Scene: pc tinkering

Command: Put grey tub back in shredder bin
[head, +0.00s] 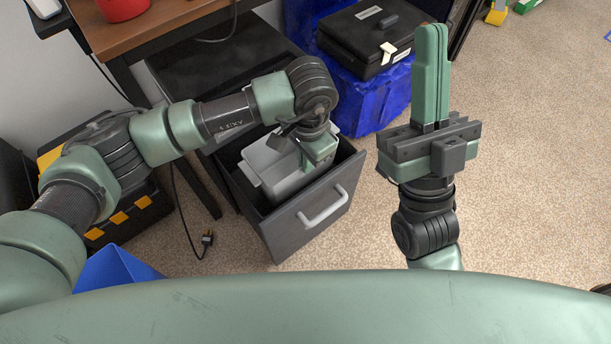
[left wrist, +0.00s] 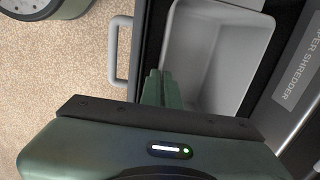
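The grey tub (head: 268,165) is inside the open dark shredder bin (head: 290,232), which has a light handle on its front. In the left wrist view the tub (left wrist: 207,60) shows its hollow inside, within the bin's dark walls. I cannot tell whether it rests on the bin's floor. My left gripper (head: 320,152) reaches down at the tub's end near the handle. In the left wrist view its fingers (left wrist: 157,88) are close together at the tub's rim and appear shut on it. My right gripper (head: 431,75) is shut, empty and points up, to the right of the bin.
The shredder body (head: 215,55) stands behind the bin, beside a wooden desk (head: 150,30). A black case (head: 372,35) lies on a blue-covered block (head: 365,97) at the back. A loose plug (head: 207,238) lies left of the bin. Carpet at right (head: 540,150) is clear.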

